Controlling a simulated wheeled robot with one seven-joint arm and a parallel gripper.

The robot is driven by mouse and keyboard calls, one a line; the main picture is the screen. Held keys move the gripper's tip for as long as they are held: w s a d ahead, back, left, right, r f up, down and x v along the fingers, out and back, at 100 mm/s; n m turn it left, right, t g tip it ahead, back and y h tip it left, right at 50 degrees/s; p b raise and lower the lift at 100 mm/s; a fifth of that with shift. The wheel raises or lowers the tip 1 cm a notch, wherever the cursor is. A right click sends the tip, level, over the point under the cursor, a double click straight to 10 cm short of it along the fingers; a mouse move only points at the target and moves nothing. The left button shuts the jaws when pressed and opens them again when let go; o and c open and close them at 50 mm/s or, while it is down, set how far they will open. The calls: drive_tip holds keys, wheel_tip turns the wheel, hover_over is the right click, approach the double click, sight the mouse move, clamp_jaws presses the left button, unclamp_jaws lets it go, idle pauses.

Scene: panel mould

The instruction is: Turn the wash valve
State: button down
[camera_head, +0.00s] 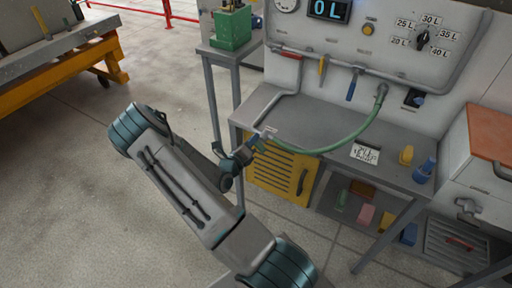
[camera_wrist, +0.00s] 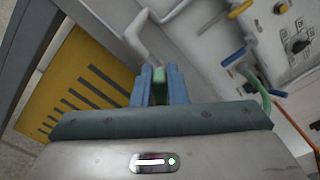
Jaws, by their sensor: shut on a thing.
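My gripper (camera_head: 260,140) is at the left front edge of the grey bench. Its blue fingers (camera_wrist: 158,86) are shut on the end of a green hose (camera_head: 335,143); a green piece shows between them in the wrist view. The hose runs right along the bench and up to a fitting on the wall panel. A blue lever (camera_head: 352,86) and a yellow lever (camera_head: 322,69) hang from the panel pipe, right of and above my gripper, untouched. In the wrist view the blue lever (camera_wrist: 233,58) is upper right. I cannot tell from markings which lever is the wash valve.
The panel display (camera_head: 329,10) reads 0 L, beside a litre dial (camera_head: 422,38). A yellow slotted panel (camera_head: 280,171) is below.

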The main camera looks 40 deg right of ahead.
drive_tip(key=n, duration=0.1)
drive_tip(key=n+p, duration=0.1)
drive_tip(key=shift+w+a+f+n, duration=0.1)
drive_tip(key=shift+w+f+n, duration=0.1)
drive_tip(key=shift+n, duration=0.2)
drive_tip(key=shift+f+n, duration=0.2)
drive_tip(key=shift+n, duration=0.3)
drive_tip(key=shift+p, duration=0.35)
drive_tip(key=n, duration=0.3)
drive_tip(key=shift+f+p, duration=0.3)
drive_tip(key=shift+p, duration=0.1)
drive_tip(key=c, duration=1.4)
unclamp_jaws()
drive_tip(key=shift+c, duration=0.2)
drive_tip(key=shift+a, duration=0.15)
drive_tip(key=b+v, duration=0.3)
drive_tip(key=v, duration=1)
drive_tip(key=shift+a, duration=0.25)
